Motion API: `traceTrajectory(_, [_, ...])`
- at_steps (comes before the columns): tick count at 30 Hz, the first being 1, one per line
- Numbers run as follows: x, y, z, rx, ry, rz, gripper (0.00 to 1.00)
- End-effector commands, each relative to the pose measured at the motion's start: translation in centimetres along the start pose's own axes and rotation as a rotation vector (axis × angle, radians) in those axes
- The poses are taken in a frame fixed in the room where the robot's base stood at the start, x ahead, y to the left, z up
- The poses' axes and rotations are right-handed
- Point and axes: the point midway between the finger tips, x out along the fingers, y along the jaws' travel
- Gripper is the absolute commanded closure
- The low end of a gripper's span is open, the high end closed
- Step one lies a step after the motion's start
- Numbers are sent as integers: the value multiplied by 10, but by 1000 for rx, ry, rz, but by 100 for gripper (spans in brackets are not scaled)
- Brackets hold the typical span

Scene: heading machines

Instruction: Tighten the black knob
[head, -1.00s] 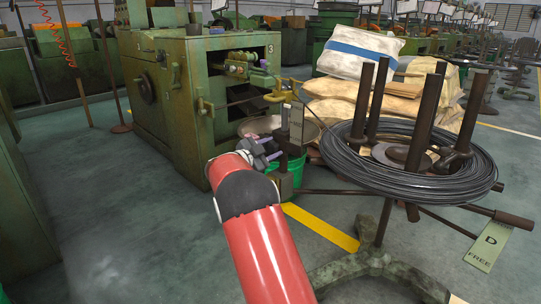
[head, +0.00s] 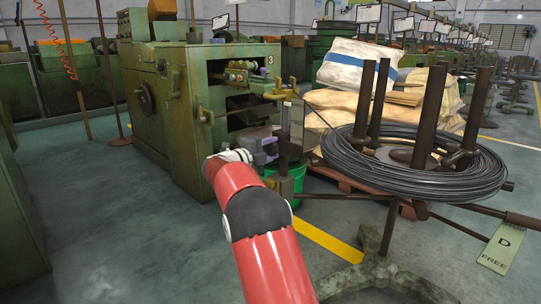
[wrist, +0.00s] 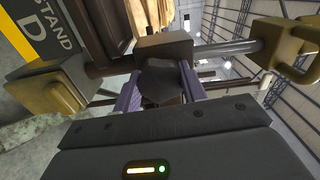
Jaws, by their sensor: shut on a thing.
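The black knob (wrist: 162,82) is in the middle of the wrist view, dark and faceted, in front of a brown block (wrist: 163,47). The two purple fingers of my gripper (wrist: 161,89) lie on either side of it, shut on it. In the head view my gripper (head: 265,151) is at the upright post (head: 284,145) of the stand, left of the wire coil. The knob cannot be made out there; the gripper and post hide it.
A coil of dark wire (head: 343,165) lies on a reel with upright posts at the right. A green machine (head: 182,130) marked 3 stands behind. Brass clamps (wrist: 52,86) flank the gripper. A green bucket (head: 299,172) is behind the post. Open floor lies left.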

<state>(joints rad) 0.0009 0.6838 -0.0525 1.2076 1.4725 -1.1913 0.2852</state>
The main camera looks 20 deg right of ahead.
Motion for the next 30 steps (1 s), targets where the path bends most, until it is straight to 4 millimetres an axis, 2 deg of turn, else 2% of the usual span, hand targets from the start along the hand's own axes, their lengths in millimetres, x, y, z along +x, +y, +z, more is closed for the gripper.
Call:
traceTrajectory(7, [0, 1, 0, 64, 1, 1, 81])
traceTrajectory(21, [0, 1, 0, 78, 1, 2, 81])
traceTrajectory(22, [0, 1, 0, 78, 0, 2, 56])
traceTrajectory(26, [0, 1, 0, 77, 0, 2, 39])
traceTrajectory(30, [0, 1, 0, 76, 0, 1, 37])
